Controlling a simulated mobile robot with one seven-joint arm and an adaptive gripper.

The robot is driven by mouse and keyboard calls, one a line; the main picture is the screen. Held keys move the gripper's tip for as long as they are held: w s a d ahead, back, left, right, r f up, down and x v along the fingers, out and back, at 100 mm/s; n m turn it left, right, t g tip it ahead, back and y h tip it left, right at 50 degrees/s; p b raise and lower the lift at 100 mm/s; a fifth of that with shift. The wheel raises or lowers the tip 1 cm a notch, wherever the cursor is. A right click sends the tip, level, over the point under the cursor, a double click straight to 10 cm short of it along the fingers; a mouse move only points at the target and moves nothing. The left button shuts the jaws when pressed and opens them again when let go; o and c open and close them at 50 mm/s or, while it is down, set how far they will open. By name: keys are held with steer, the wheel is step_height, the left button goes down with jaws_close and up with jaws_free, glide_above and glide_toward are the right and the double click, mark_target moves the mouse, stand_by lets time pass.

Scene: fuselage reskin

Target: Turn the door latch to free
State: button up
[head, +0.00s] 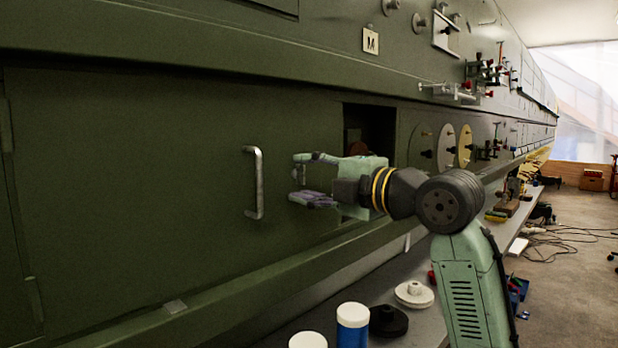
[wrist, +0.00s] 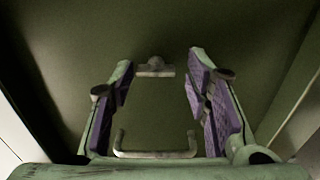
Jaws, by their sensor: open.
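The dark green door (head: 130,190) fills the left of the head view and appears closed. It has an upright pale metal handle (head: 255,183), which also shows low in the wrist view (wrist: 155,153). A small grey fitting with a rounded knob, apparently the latch (wrist: 155,68), sits on the green panel in the wrist view, between and beyond my fingertips. My gripper (head: 297,178) is open, to the right of the handle in the head view, its purple-padded fingers spread. I see no contact with the latch. In the head view the fingers make the latch hard to make out.
A dark opening (head: 370,125) lies behind my wrist. A bench (head: 425,325) below holds a blue-and-white can (head: 352,326), a black disc part (head: 388,321) and a white disc part (head: 414,294). Pins and clamps (head: 485,72) stick out from the upper skin at right.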

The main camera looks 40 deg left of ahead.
steer(key=shift+o, duration=0.4)
steer(key=shift+d+r, duration=0.15)
steer(key=shift+d, duration=0.2)
steer(key=d, duration=1.1)
steer(key=shift+s+d, duration=0.25)
steer(key=shift+s, duration=0.2)
steer(key=shift+d, duration=0.1)
